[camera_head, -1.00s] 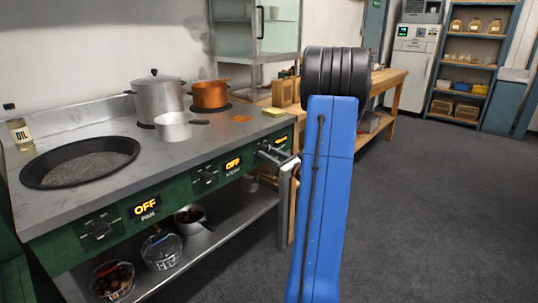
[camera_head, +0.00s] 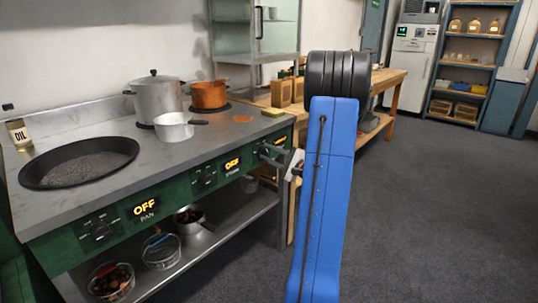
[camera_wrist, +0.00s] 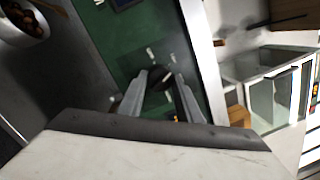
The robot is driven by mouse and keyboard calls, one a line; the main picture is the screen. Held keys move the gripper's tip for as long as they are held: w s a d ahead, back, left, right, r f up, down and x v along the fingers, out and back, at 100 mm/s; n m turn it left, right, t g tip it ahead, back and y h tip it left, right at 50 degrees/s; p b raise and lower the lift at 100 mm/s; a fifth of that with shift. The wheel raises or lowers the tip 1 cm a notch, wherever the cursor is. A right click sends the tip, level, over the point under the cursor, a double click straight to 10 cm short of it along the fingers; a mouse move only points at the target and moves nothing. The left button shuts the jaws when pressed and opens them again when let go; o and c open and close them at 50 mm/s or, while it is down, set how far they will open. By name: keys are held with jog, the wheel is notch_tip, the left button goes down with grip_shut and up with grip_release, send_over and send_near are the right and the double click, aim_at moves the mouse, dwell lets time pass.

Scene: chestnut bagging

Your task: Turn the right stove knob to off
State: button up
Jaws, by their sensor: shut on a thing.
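The stove's green front panel (camera_head: 180,190) carries a row of black knobs. The right knob is at the panel's right end; in the wrist view it is the dark round knob (camera_wrist: 160,78). My gripper (camera_head: 267,152) is at that knob, its two grey fingers on either side of it. In the wrist view my gripper (camera_wrist: 159,85) is shut on the knob. The amber display beside it (camera_head: 281,141) is partly hidden by my gripper and cannot be read.
A lidded pot (camera_head: 158,98), a copper pot (camera_head: 209,95) and a small saucepan (camera_head: 174,127) stand on the stove top, beside a wide black pan (camera_head: 80,162). Baskets and a pot sit on the lower shelf. A wooden bench (camera_head: 385,78) stands behind. The floor at right is clear.

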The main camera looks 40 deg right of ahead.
jog(key=n, duration=0.6)
jog(key=n+g+y, duration=0.1)
jog(key=n, duration=0.6)
jog(key=shift+d+r, duration=0.1)
jog(key=shift+r, duration=0.05)
jog(key=shift+n, duration=0.3)
jog(key=o, duration=1)
jog(key=shift+o, duration=0.2)
jog(key=shift+s, duration=0.1)
jog(key=s+d, duration=0.1)
jog(key=s, duration=0.7)
jog(key=s+d, duration=0.2)
jog(key=s, duration=0.6)
jog(key=shift+s+d, duration=0.25)
jog(key=shift+s, duration=0.15)
